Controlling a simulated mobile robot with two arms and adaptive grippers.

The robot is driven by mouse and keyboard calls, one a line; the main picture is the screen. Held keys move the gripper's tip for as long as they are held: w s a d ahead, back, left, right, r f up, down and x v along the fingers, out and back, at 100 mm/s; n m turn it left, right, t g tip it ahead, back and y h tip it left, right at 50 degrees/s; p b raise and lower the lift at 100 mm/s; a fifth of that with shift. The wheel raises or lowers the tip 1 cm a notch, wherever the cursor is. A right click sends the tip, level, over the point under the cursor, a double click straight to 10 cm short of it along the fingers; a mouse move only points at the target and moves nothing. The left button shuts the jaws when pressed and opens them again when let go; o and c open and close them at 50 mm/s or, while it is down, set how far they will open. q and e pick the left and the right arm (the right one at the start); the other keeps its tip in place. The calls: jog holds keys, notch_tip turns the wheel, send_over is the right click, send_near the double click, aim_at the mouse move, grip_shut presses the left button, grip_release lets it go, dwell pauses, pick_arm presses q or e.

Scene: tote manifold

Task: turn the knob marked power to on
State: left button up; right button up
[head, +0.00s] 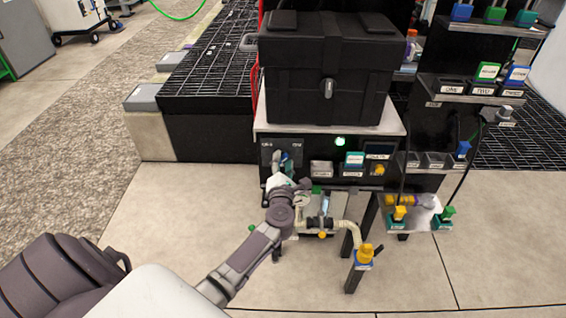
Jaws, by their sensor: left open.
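The control panel (263,157) is the dark front face under the black case. My left arm reaches up to its left part, and my left gripper (283,160) is at the panel face, open. Small white labels show on the panel above the gripper, too small to read surely. The power knob cannot be made out; the gripper likely covers that spot, and I cannot tell whether the fingers are around it or touching it. A green light (340,141) glows to the right on the panel. My right gripper is not in view.
A black case (328,70) stands above the panel. Labelled blocks (354,159) and a yellow knob (379,169) sit right of the gripper. Pipes with a yellow fitting (365,252) stand below. Shelves (470,88) with labelled items are at right.

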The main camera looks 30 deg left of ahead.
pick_arm(q)
jog(key=v, duration=1.2)
jog(key=s+d+f+m+g+h+p, duration=0.2)
jog(key=s+d+f+m+h+p, duration=0.25)
jog(key=f+m, duration=0.65)
jog(key=s+d+f+m+g+h+p, duration=0.2)
jog(key=s+d+f+m+h+p, duration=0.3)
jog(key=f+m, duration=0.55)
jog(key=s+f+m+g+p, duration=0.1)
jog(key=s+f+m+g, duration=0.2)
jog(key=s, duration=0.8)
jog(key=s+a+f+m+g+p, duration=0.1)
jog(key=s+f+m+g, duration=0.2)
jog(key=s, duration=0.8)
jog(key=s+a+f+m+g+p, duration=0.1)
jog(key=s+f+m+g, duration=0.3)
jog(key=s+f+m, duration=0.3)
jog(key=s+m, duration=0.1)
jog(key=s, duration=0.3)
jog(key=shift+p, duration=0.35)
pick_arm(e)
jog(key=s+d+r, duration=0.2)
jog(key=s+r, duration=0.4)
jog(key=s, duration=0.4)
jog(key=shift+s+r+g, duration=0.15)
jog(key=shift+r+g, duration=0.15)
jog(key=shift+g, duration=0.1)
